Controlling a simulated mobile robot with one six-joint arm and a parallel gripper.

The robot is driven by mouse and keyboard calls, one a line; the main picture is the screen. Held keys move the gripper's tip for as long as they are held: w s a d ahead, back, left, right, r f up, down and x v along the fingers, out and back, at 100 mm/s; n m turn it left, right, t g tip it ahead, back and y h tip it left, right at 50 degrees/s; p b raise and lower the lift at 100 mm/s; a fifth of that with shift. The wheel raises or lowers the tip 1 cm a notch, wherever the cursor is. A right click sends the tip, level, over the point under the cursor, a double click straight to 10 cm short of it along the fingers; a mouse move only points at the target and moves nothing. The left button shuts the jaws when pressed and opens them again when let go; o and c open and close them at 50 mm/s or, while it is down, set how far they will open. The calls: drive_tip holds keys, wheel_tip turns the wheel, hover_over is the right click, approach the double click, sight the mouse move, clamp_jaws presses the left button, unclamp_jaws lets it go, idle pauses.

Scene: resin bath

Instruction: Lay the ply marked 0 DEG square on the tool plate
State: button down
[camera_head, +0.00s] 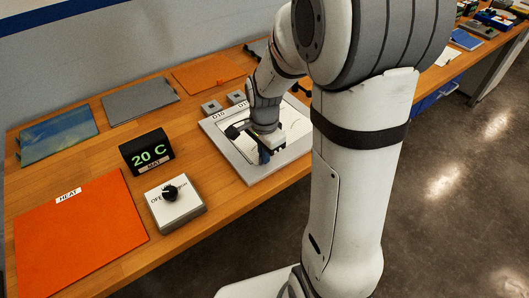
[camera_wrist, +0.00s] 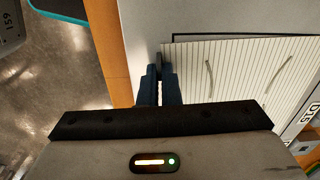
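The grey tool plate (camera_head: 226,158) lies on the bench in the head view, partly hidden by my arm. In the wrist view a white sheet with fine parallel stripes (camera_wrist: 237,72) lies over the plate (camera_wrist: 143,22), with two curved grey marks and a dark line along its far edge. I cannot read a 0 DEG mark on it. My gripper (camera_head: 265,155) is low over the plate. In the wrist view its fingers (camera_wrist: 159,78) are close together at the sheet's left edge, with a narrow dark strip between them. Whether they pinch the sheet is unclear.
A 20 C display (camera_head: 147,151), a dial box (camera_head: 174,205) and an orange HEAT mat (camera_head: 85,235) are left. Blue-green (camera_head: 58,135), grey (camera_head: 139,99) and orange (camera_head: 208,73) sheets lie at the back.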

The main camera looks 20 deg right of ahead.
drive_tip(key=c, duration=1.6)
unclamp_jaws()
drive_tip(key=shift+o, duration=0.2)
drive_tip(key=shift+r+p, duration=2.65)
drive_tip(key=shift+r, duration=0.9)
drive_tip(key=s+r+n+t, duration=0.3)
drive_tip(key=s+r+n, duration=0.7)
drive_tip(key=s+n, duration=0.3)
drive_tip(key=shift+s+a+r+n, duration=0.25)
drive_tip(key=shift+s+r+n, duration=0.05)
drive_tip(key=shift+s+r, duration=0.15)
